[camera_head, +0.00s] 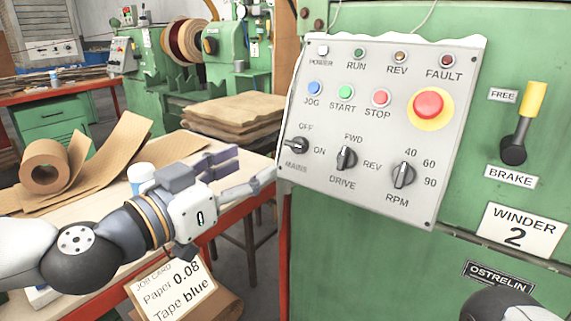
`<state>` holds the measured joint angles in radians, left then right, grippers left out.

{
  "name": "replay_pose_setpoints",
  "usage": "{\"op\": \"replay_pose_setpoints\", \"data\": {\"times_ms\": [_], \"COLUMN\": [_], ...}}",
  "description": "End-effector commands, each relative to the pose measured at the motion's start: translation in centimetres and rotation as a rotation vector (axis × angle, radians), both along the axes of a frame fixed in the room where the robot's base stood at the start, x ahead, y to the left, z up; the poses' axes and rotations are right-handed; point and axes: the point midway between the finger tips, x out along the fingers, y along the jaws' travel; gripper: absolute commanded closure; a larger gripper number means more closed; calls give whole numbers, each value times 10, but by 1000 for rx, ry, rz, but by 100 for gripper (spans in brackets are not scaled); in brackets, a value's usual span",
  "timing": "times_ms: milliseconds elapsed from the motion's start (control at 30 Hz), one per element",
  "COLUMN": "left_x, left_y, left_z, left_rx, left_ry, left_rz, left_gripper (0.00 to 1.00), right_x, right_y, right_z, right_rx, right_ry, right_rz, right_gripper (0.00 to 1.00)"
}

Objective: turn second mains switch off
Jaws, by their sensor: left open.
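The grey control panel (375,125) is on the green winder marked "WINDER 2" (520,232). Its black MAINS knob (299,146) is at the lower left, between the OFF and ON labels. The knob's handle lies roughly sideways, in line with ON. My left gripper (256,164) is open and empty, just left of the panel's lower left edge. Its fingers point right, toward the MAINS knob, and appear apart from it. A rounded dark part of my right arm shows at the bottom right; its gripper is out of view.
DRIVE (346,158) and RPM (403,175) knobs sit right of MAINS. A red mushroom button (428,104) and a yellow-handled brake lever (525,120) are farther right. A workbench (110,210) with a paper roll (45,167) and stacked sheets (235,112) lies left, behind my left arm.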

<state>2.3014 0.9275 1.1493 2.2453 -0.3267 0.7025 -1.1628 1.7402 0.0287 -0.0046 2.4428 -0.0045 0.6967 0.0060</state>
Motion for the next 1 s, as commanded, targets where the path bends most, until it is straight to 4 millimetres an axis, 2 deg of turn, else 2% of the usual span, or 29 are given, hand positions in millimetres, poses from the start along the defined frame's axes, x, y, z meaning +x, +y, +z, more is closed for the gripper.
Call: {"op": "replay_pose_setpoints", "data": {"times_ms": [200, 400, 567, 767, 1000], "left_x": [45, 75, 83, 84, 83], "left_y": [-35, -57, -63, -63, -63], "left_z": [-2, -1, -2, -1, -1], "left_rx": [-2, -2, -2, -2, -2], "left_ry": [6, 6, 8, 8, 8], "left_rz": [-4, -2, -3, -3, -3], "left_gripper": [45, 45, 45, 45, 93], "right_x": [-1, -2, -2, -2, -2], "right_y": [0, 0, 0, 0, 0], "right_z": [-2, -3, -3, -3, -3], "right_rx": [0, 0, 0, 0, 0], "right_ry": [4, 6, 6, 6, 6], "right_rz": [0, 0, 0, 0, 0], "right_gripper": [56, 56, 56, 56, 56]}}
